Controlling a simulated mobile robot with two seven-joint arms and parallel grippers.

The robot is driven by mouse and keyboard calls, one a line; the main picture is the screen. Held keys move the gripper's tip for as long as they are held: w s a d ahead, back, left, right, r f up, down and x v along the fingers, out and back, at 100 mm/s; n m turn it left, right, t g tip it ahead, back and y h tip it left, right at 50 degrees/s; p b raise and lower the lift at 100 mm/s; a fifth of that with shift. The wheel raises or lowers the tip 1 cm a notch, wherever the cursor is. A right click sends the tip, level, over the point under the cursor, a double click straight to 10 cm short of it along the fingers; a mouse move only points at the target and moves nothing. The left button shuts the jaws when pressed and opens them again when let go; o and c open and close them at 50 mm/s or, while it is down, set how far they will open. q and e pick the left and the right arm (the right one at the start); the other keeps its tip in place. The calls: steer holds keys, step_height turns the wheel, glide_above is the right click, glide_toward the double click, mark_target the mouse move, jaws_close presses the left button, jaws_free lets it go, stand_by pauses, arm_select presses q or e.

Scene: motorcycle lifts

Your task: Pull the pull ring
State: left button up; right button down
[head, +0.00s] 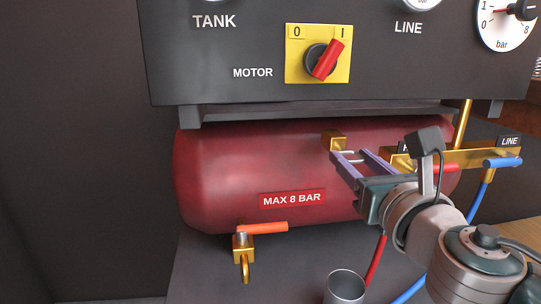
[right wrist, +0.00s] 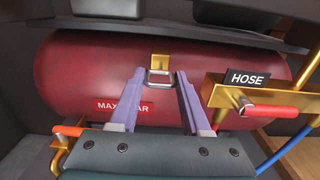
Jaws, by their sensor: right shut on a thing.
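The pull ring (right wrist: 160,78) is a small silver loop under a brass fitting (right wrist: 160,60) on the front of the red tank (right wrist: 75,75). In the head view the brass fitting (head: 333,140) sits on the tank (head: 225,165), and the ring (head: 348,157) shows between my fingertips. My right gripper (head: 349,154) reaches in from the right with its purple fingers on either side of the ring. In the right wrist view the gripper (right wrist: 160,76) is shut on the ring, one fingertip at each side. My left gripper is not in view.
A brass manifold (right wrist: 225,97) with a HOSE label and a red lever (right wrist: 268,111) is right of my fingers. An orange-handled drain valve (head: 262,227) hangs below the tank, with a metal cup (head: 345,286) lower right. The control panel (head: 220,70) overhangs the tank.

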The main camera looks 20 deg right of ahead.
steer(key=shift+s+a+p, duration=0.15)
steer(key=shift+s+p, duration=0.15)
steer(key=shift+s, duration=0.35)
steer(key=shift+c, duration=1.8)
jaws_free()
steer(key=shift+s, duration=0.1)
steer(key=v, duration=0.9)
steer(key=shift+s, duration=0.4)
